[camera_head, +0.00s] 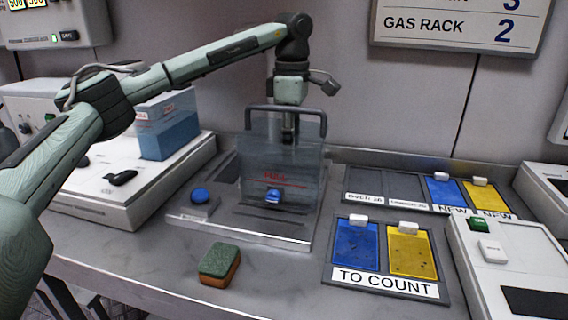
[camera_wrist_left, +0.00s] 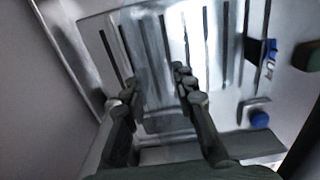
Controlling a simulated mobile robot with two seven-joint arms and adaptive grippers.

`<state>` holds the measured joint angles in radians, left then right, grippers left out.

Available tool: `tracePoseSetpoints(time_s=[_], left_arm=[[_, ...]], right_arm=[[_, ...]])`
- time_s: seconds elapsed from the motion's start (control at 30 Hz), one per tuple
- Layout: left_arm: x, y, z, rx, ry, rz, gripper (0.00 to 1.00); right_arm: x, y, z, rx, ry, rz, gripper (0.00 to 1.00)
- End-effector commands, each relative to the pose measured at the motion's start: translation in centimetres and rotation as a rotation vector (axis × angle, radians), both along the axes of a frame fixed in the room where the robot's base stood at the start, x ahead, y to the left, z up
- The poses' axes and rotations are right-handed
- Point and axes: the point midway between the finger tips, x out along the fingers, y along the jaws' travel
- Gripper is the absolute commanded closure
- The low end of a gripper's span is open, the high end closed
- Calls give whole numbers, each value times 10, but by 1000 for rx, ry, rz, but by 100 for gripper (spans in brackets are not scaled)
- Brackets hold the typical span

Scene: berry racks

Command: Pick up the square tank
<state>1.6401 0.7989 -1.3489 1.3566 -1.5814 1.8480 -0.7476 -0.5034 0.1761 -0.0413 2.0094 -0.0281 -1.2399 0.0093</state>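A clear, square-sided tank (camera_head: 262,178) with red markings stands upright on a grey slotted base (camera_head: 235,225) in the head view. A dark handle-like bar (camera_head: 285,108) arches at its top. My left gripper (camera_head: 289,138) points down at the tank's upper part, seen partly through or against the clear wall. In the left wrist view its two fingers (camera_wrist_left: 158,88) are apart, with a pale see-through surface between and beyond them. I cannot tell whether they touch the tank. My right gripper is not in view.
A blue-filled container (camera_head: 168,135) stands on a white device at left. A green-and-orange sponge (camera_head: 220,264) lies in front of the base. Blue (camera_head: 357,245) and yellow (camera_head: 412,252) cards sit in a "TO COUNT" tray at right.

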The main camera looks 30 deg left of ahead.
Motion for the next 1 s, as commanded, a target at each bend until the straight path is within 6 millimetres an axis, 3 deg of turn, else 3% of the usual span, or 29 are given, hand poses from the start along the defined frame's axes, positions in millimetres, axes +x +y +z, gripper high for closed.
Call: tracePoseSetpoints(time_s=[0.17,0.43,0.67,1.0], left_arm=[[-1,0,-21,0,0,1,73],[0,0,-23,-1,-1,1,73],[0,0,-23,-1,-1,1,100],[0,-1,-22,-1,-2,0,100]], right_arm=[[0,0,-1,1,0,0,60],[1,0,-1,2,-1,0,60],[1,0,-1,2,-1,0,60],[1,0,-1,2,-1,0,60]])
